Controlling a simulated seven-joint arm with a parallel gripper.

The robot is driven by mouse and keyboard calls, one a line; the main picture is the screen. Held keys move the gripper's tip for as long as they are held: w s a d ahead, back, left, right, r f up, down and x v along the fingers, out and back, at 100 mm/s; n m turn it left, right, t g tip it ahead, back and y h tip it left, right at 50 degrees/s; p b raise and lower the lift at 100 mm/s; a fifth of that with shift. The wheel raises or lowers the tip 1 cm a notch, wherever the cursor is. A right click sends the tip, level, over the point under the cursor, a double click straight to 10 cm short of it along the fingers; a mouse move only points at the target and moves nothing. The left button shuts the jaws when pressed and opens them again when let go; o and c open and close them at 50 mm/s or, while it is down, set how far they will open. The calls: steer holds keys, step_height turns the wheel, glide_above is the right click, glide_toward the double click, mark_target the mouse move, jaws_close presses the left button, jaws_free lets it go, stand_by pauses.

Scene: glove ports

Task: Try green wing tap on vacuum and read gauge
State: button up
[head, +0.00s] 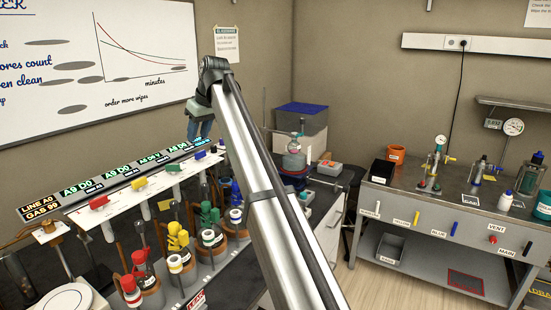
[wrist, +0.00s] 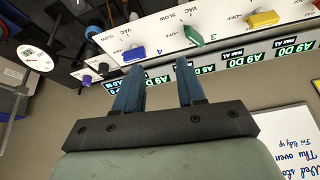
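In the wrist view a green wing tap (wrist: 195,37) sits on the white panel (wrist: 160,28) between a blue tap (wrist: 135,53) and a yellow tap (wrist: 262,19). Lettering by the taps reads VAC, SLOW and OFF. My gripper (wrist: 158,72) is open and empty; one fingertip is close to the blue tap, the other below the green tap, and contact cannot be told. A white round gauge (wrist: 38,32) shows at the left, its reading too small to tell.
Several bottles and coloured fittings, including a red-topped bottle (head: 130,290), crowd the bench before the panel. Lit displays (head: 75,190) run along its back edge. A whiteboard (head: 100,50) hangs behind.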

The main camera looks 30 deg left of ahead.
steer(key=w+d+f+m+t, duration=0.1)
steer(key=w+d+f+m, duration=0.1)
steer(key=w+d+f, duration=0.2)
steer(key=w+d+f+m+t+y, duration=0.1)
steer(key=w+d+f, duration=0.3)
steer(key=w, duration=0.7)
steer(key=w+d+f+m+y, duration=0.1)
steer(key=w+d+f+m, duration=0.3)
steer(key=w, duration=0.3)
steer(key=shift+w+d+f+t, duration=0.15)
steer(key=shift+d+f+t, duration=0.35)
steer(key=shift+f, duration=0.35)
